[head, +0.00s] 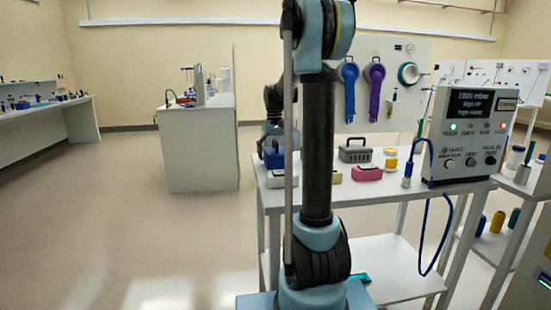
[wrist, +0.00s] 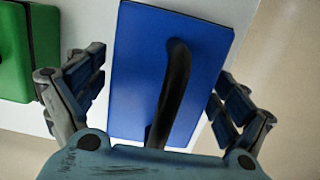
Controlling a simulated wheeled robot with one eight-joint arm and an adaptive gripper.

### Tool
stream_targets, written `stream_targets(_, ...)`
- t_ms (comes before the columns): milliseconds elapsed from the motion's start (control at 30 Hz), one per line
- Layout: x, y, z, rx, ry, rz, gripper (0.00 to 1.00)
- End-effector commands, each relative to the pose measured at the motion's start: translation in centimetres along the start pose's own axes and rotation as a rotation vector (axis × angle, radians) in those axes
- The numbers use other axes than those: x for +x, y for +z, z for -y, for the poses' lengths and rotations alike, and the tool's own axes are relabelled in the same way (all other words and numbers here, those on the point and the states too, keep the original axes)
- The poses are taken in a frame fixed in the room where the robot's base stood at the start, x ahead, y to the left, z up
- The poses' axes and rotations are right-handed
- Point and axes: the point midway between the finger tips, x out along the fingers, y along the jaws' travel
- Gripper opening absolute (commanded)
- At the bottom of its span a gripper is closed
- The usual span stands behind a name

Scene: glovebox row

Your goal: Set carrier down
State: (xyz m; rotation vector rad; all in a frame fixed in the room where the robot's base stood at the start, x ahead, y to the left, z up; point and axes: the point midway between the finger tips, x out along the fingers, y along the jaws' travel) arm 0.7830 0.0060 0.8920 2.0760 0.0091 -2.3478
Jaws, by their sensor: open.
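A blue carrier (wrist: 135,75) with a black arched handle (wrist: 175,90) lies straight below my gripper in the wrist view. It rests on a pale surface. My gripper (wrist: 165,82) is open, with one finger on each side of the carrier and gaps showing beside it. In the head view the blue carrier (head: 273,158) is at the left end of the white bench, partly hidden by my arm. A grey carrier (head: 355,151) with a handle stands further right on the bench.
A green box (wrist: 22,50) lies left of the blue carrier. A pink box (head: 367,173), yellow containers (head: 390,160) and a control unit (head: 468,135) with a blue hose (head: 447,235) share the bench. Open floor (head: 150,235) lies to the left.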

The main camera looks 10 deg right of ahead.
Motion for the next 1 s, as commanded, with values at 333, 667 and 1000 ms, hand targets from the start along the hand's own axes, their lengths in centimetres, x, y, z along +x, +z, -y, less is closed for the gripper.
stream_targets(333,-4.3,0.0,0.0,0.000,0.000,0.000,0.93)
stream_targets(667,-9.9,0.0,0.0,0.000,0.000,0.000,0.93)
stream_targets(1000,-12.1,0.0,0.0,0.001,0.000,0.000,0.93)
